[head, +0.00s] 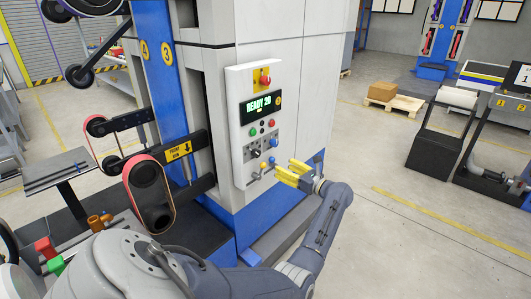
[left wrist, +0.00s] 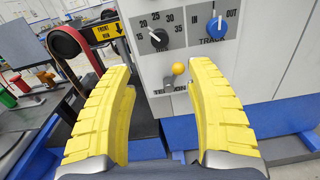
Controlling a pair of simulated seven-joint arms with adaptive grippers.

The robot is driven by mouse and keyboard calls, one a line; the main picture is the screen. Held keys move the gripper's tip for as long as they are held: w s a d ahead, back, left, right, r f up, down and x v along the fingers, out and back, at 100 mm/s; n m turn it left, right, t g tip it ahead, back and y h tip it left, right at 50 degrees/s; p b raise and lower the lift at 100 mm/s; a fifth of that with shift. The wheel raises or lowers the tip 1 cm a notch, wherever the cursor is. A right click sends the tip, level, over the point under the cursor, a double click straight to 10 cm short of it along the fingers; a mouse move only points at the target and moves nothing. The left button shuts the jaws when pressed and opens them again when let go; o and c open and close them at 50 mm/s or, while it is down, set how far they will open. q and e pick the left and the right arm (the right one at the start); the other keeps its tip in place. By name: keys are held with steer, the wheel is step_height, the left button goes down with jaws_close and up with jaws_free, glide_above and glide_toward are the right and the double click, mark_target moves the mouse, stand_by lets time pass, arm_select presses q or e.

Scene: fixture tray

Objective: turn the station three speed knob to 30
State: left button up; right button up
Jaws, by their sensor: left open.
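The control panel (head: 240,140) is a pale upright box on the machine's front, and its display (head: 261,106) reads "READY 20". The black speed knob (left wrist: 159,39) sits under a 15-to-35 scale in the left wrist view. Its white mark appears to point up and left, near 20. The knob also shows in the head view (head: 256,153). My left gripper (head: 284,172) has yellow fingers and is open and empty, just in front of the panel's lower right. In the left wrist view, its fingertips (left wrist: 160,72) lie apart below the knob, not touching it. My right gripper is not in view.
A blue TRACK knob (left wrist: 216,27) is right of the speed knob. A yellow-balled TENSION lever (left wrist: 178,69) stands below, between the fingers in view. A red belt loop (head: 150,190) is left of the panel. Open floor (head: 400,200) lies to the right.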

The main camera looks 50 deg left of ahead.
mark_target(258, 154)
arm_select(q)
steer(key=a, duration=1.1)
steer(key=s+a, duration=0.1)
steer(key=a, duration=0.4)
steer(key=shift+s+a, duration=0.1)
steer(key=shift+a, duration=0.05)
jaws_close()
